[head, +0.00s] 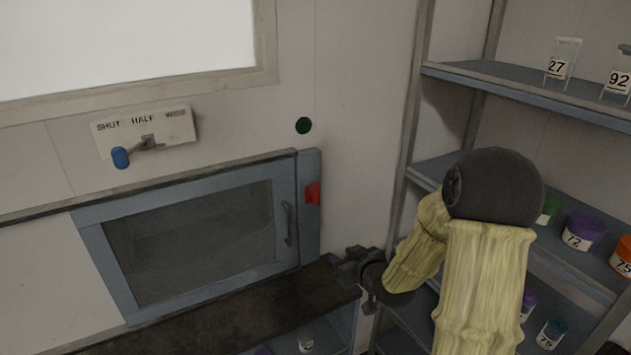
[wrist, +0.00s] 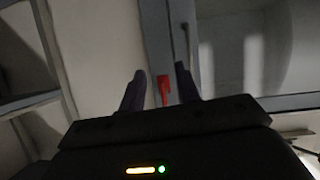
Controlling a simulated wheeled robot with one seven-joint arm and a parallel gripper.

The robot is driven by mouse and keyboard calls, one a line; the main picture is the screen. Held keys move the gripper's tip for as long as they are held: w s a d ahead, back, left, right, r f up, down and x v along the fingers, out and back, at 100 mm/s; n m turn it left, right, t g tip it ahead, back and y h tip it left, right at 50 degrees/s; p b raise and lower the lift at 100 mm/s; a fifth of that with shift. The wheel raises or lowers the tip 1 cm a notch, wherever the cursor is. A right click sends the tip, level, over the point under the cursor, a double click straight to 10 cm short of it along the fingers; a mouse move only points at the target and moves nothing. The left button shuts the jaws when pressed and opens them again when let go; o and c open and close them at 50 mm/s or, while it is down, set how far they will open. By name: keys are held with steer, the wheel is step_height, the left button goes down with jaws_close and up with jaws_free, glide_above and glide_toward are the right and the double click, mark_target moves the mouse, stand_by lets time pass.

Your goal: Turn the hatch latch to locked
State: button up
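The hatch (head: 190,240) is a blue-grey framed glass door low in the wall, with a vertical handle (head: 287,223) at its right side. The red latch (head: 313,194) sits on the frame's right post, right of the handle. In the wrist view the red latch (wrist: 163,88) shows between my fingers, beyond the tips. My gripper (head: 350,266) is below and right of the latch in the head view, apart from it. In the wrist view my gripper (wrist: 158,82) has its two fingers spread, with nothing held.
A shelf rack (head: 520,93) with labelled jars stands to the right, close to my arm. A brown ledge (head: 250,315) runs below the hatch. A lever plate (head: 145,130) with a blue-knobbed lever and a dark round button (head: 303,125) are above it.

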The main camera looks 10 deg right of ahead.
mark_target(317, 193)
step_height(317, 193, up, 7)
steer(key=w+d+t+y+p, duration=0.2)
steer(key=w+t+p, duration=0.1)
steer(key=t, duration=0.2)
steer(key=p+x, duration=0.2)
steer(key=x, duration=0.3)
steer(key=p+x, duration=0.2)
steer(key=x, duration=0.3)
steer(key=p+x, duration=0.2)
steer(key=x, duration=0.3)
steer(key=shift+w+a+p, duration=0.1)
steer(key=shift+a+p, duration=0.3)
steer(key=shift+a, duration=0.1)
steer(key=shift+w+a+f, duration=0.15)
steer(key=shift+w+f, duration=0.05)
steer(key=shift+w, duration=0.5)
steer(key=shift+c, duration=0.4)
jaws_close()
